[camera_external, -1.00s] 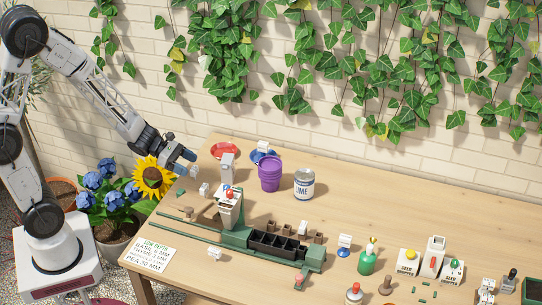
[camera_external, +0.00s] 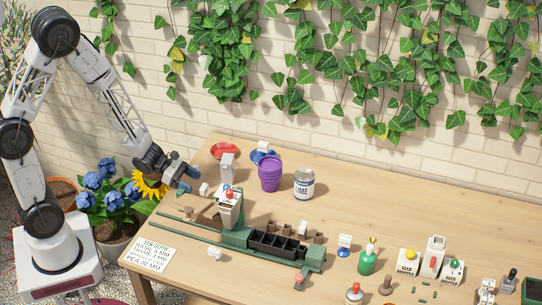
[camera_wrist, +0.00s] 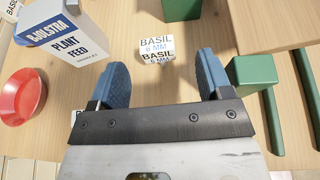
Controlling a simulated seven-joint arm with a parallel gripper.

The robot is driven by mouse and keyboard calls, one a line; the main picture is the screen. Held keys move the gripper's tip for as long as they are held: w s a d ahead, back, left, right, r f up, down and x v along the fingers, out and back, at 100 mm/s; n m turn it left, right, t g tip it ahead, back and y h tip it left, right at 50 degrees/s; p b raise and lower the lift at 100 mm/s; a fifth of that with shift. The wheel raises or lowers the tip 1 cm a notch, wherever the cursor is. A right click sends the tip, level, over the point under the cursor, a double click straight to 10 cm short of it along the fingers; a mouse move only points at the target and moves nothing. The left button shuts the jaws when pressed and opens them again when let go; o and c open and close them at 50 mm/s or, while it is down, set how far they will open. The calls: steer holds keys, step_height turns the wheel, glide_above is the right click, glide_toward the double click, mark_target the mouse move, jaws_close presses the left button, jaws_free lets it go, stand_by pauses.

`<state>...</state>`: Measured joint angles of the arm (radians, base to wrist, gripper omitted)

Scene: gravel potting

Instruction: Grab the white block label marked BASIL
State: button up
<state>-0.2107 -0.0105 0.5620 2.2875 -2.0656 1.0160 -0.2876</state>
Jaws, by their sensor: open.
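The white block label marked BASIL (camera_wrist: 156,47) stands on the table in the wrist view, its printed faces toward the camera. It lies ahead of and between my two blue fingers. In the external view a small white block (camera_external: 204,189) near the table's left end appears to be this label; its print is too small to read there. My gripper (camera_wrist: 162,66) is open and empty, with a finger on either side of the label's line. In the external view my gripper (camera_external: 190,180) is just left of the block, above the table edge.
The Plant Feed carton (camera_wrist: 62,40) and red dish (camera_wrist: 22,97) are left in the wrist view; green blocks and rails (camera_wrist: 252,74) are right. In the external view, the purple pots (camera_external: 270,173), lime tin (camera_external: 304,185) and green potting rig (camera_external: 236,238) stand farther right.

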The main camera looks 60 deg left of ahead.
mark_target(202, 187)
steer(key=shift+x, duration=0.9)
steer(key=shift+w+d, duration=0.1)
steer(key=shift+w, duration=0.05)
steer(key=shift+x, duration=2.45)
steer(key=shift+w+f, duration=0.1)
steer(key=c, duration=1)
step_height(202, 187, up, 10)
